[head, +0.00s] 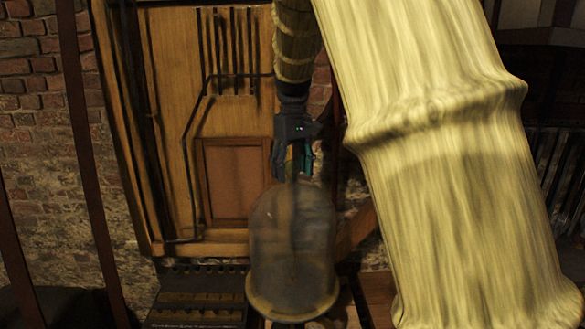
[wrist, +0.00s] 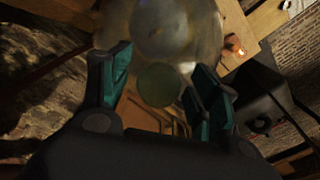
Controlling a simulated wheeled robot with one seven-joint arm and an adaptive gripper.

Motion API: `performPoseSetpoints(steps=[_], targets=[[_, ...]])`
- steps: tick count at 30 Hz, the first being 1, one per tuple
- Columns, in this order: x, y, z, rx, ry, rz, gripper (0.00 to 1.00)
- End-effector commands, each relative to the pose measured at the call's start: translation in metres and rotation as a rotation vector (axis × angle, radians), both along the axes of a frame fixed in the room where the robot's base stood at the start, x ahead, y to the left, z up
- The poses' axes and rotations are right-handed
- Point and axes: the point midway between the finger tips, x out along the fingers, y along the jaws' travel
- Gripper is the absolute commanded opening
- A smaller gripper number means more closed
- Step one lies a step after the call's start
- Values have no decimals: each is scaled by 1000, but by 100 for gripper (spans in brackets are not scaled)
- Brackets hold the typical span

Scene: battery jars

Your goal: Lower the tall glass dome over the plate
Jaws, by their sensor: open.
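The tall glass dome (head: 292,245) is upright in the lower middle of the head view, hazy and see-through, with a paler rim at its bottom. It also shows at the top of the wrist view (wrist: 172,30). My gripper (head: 292,176) points down just above the dome's top. In the wrist view its teal fingers (wrist: 155,78) are apart. A round greenish disc, perhaps the dome's knob, shows between them; I cannot tell whether they touch it. I cannot make out the plate; the area under the dome is dark.
A wooden panel (head: 235,110) with dark rods and pipes stands behind, against a brick wall (head: 30,100). A dark ribbed block (head: 200,298) lies left of the dome. A small orange-brown object (wrist: 234,44) and a black box-like thing (wrist: 258,100) show at right in the wrist view.

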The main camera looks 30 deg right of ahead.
Motion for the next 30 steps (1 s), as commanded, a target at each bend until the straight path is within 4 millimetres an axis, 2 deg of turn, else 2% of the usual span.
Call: performPoseSetpoints(steps=[5,18,24,30], targets=[[1,0,20,-1,-6,0,62],[1,-1,97,-1,-8,1,62],[1,-1,117,-2,-6,1,62],[1,-1,122,-2,-4,1,62]])
